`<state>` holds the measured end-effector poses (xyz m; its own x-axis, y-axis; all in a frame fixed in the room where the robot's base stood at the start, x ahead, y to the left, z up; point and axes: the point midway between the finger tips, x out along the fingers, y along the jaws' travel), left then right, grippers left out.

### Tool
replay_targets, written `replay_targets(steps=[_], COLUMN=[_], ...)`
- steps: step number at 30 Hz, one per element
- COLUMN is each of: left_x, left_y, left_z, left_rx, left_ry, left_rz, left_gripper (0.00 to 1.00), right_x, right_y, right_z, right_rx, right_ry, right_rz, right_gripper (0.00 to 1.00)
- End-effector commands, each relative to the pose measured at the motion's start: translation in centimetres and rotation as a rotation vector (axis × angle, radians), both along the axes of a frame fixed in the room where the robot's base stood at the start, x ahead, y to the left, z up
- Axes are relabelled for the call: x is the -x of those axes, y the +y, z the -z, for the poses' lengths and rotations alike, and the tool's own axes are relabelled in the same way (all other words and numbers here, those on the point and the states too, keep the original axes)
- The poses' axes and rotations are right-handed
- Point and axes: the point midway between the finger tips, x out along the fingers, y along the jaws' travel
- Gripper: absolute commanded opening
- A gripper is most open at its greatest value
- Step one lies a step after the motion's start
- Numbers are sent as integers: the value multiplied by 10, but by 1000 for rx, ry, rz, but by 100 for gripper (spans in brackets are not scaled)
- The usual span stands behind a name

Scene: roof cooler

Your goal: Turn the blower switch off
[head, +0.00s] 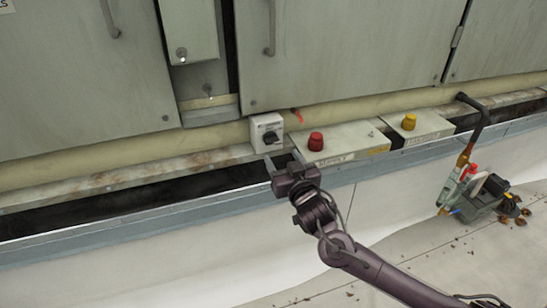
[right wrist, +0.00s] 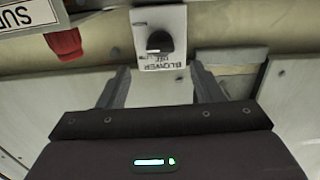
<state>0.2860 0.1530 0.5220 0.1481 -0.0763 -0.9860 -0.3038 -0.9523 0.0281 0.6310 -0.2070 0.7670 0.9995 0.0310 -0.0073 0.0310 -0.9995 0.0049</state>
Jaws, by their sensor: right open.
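The blower switch (head: 267,132) is a small pale box with a black knob on the cream ledge below the cabinet doors. In the right wrist view its black knob (right wrist: 159,42) sits on a white plate, with the lettering "BLOWER" and "OFF" upside down. The knob's exact setting is hard to tell. My right gripper (head: 283,159) is just below and in front of the switch, apart from it. In the right wrist view its fingers (right wrist: 160,72) are spread and empty, with the switch beyond and between them. My left gripper is not in view.
A red knob (head: 316,141) on a labelled box stands right of the switch; a yellow knob (head: 409,121) is farther right. A dark gutter (head: 130,194) with a grey-blue edge runs below. A tool caddy with bottles (head: 478,195) sits at right.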

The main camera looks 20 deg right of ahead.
Motion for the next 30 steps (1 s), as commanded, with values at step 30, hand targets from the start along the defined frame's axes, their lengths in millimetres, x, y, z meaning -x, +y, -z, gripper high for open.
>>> replay_targets(steps=[30], left_x=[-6], left_y=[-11], left_z=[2], left_rx=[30], left_ry=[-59], left_rz=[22], left_gripper=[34], right_x=[-76], right_y=[4], right_z=[-4], right_rx=[-4], right_ry=[-8], right_rz=[-3], right_gripper=[46])
